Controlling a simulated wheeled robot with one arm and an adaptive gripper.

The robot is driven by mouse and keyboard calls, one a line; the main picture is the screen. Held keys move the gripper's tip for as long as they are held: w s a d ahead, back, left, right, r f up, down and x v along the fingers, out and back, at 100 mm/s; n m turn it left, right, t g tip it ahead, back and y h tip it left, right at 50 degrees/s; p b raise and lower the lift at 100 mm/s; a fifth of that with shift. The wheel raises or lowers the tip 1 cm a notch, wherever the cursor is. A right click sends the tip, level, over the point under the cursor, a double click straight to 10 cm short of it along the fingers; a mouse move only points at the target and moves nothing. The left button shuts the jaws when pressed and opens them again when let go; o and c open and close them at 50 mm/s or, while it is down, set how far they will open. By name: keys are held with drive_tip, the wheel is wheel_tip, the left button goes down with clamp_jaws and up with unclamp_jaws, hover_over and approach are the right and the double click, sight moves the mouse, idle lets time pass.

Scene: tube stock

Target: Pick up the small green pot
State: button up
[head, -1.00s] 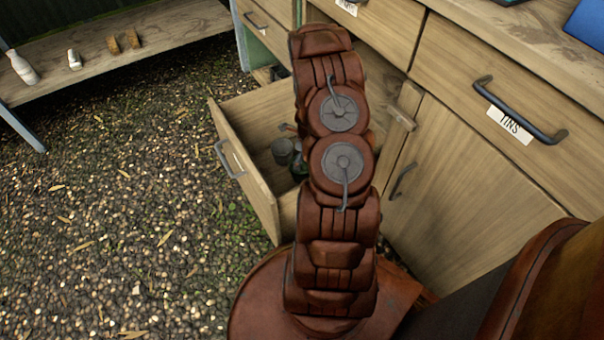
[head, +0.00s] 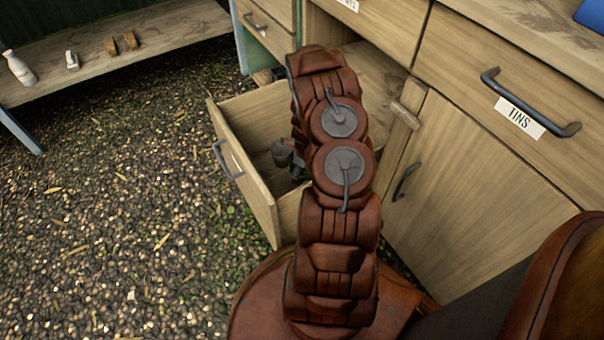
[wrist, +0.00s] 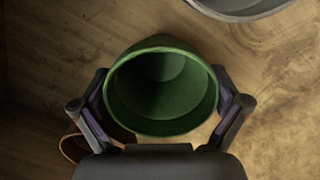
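The small green pot (wrist: 163,92) is in the middle of the wrist view, seen from above into its open, empty mouth. My gripper (wrist: 160,75) is open around it, with one finger on the left and one on the right, close to its sides. I see no clear squeeze on the pot. In the head view a bit of green (head: 297,173) shows inside the open drawer (head: 240,185), beside my arm. My arm hides most of the drawer's right part and most of the gripper.
A grey round rim (wrist: 243,12) lies at the top right of the wrist view. A brownish curved rim (wrist: 73,148) shows at lower left, partly behind the finger. In the head view a grey pot (head: 281,154) stands in the drawer. The drawer's front and walls surround the gripper.

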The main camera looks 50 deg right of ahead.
drive_tip(key=c, duration=0.8)
drive_tip(key=shift+r, duration=0.1)
